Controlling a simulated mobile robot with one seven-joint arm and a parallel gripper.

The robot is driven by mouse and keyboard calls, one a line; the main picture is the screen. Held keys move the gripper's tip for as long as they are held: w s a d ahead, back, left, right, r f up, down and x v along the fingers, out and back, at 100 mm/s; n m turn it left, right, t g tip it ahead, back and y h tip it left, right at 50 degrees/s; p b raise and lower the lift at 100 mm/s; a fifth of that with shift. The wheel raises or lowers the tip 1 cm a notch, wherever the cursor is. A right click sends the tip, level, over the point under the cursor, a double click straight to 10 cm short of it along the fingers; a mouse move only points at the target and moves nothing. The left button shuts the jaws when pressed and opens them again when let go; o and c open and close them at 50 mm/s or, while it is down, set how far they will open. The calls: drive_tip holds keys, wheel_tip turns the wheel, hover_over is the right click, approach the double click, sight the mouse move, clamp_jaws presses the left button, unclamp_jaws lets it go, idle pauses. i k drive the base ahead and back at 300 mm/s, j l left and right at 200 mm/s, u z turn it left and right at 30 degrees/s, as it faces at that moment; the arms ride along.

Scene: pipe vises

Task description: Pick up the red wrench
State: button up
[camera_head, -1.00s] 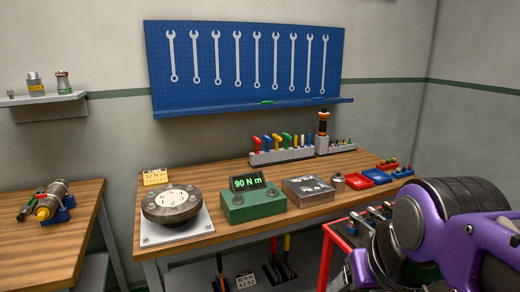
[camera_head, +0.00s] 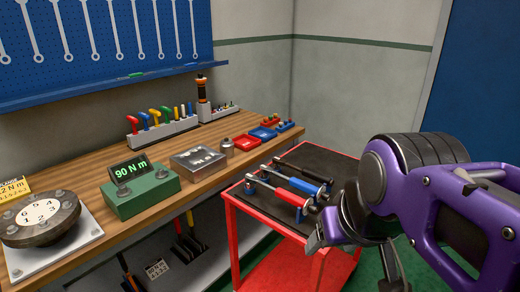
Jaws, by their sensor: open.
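The red wrench (camera_head: 288,196) has a red grip and a metal head. It lies on the dark top of the red cart (camera_head: 262,208), nearest me of the wrenches there. A blue-handled wrench (camera_head: 303,184) and a black-handled wrench (camera_head: 308,172) lie just behind it. My gripper (camera_head: 352,255) hangs at the right end of the cart, to the right of and nearer than the red wrench. It is open with nothing visible between its fingers. My purple arm comes in from the right and covers the cart's right end.
The wooden workbench (camera_head: 95,178) stands left of the cart, with a green torque display (camera_head: 141,190), a metal box (camera_head: 199,163) and a round numbered dial (camera_head: 42,216) on it. A blue pegboard (camera_head: 100,45) with wrench shapes hangs behind. Tools hang under the bench.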

sight(251, 180)
drive_tip(key=z, duration=0.5)
drive_tip(key=i+j+z, duration=0.15)
drive_tip(key=j+z, duration=0.55)
drive_tip(key=i+j+z, duration=0.15)
drive_tip(key=j, duration=0.25)
drive_tip(key=j+z, duration=0.15)
drive_tip(key=j, duration=0.25)
